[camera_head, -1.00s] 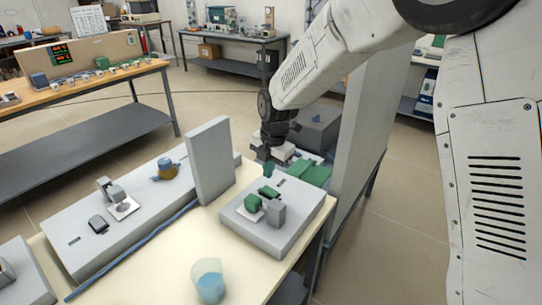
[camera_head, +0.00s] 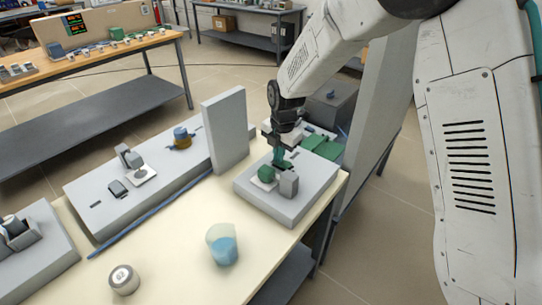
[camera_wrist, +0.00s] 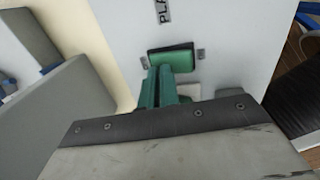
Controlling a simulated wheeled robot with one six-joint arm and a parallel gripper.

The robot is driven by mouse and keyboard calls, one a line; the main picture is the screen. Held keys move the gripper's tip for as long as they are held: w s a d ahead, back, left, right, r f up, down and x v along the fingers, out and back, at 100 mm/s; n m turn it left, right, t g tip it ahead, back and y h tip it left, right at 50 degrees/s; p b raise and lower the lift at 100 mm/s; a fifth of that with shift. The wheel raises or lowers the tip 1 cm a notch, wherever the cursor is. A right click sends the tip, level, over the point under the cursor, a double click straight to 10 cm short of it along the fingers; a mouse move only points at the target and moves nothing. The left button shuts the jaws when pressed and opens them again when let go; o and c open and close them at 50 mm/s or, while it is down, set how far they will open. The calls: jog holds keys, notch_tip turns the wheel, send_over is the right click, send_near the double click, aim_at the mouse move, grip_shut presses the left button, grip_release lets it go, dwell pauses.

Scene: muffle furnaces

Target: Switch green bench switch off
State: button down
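The green bench switch (camera_wrist: 174,57) is a green rocker in a dark frame on a light grey box (camera_head: 245,191), with a small grey label at each side. Its tilt is hard to read. In the head view it is mostly hidden by my gripper (camera_head: 279,158). My gripper points down at the box, its two green fingers side by side. In the wrist view the fingertips (camera_wrist: 160,70) overlap the switch's lower left edge; I cannot tell if they touch it. The fingers look shut and hold nothing.
A beaker with blue liquid (camera_head: 222,246) and a small pot (camera_head: 123,280) stand in front.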

jog(key=shift+s+d+f, duration=0.15)
jog(key=shift+s+d, duration=0.55)
jog(key=shift+d, duration=0.05)
jog(key=shift+r, duration=0.3)
jog(key=shift+r, duration=0.35)
notch_tip(320, 180, up, 13)
jog(key=s+d, duration=0.1)
jog(key=shift+s+d, duration=0.15)
jog(key=shift+d, duration=0.05)
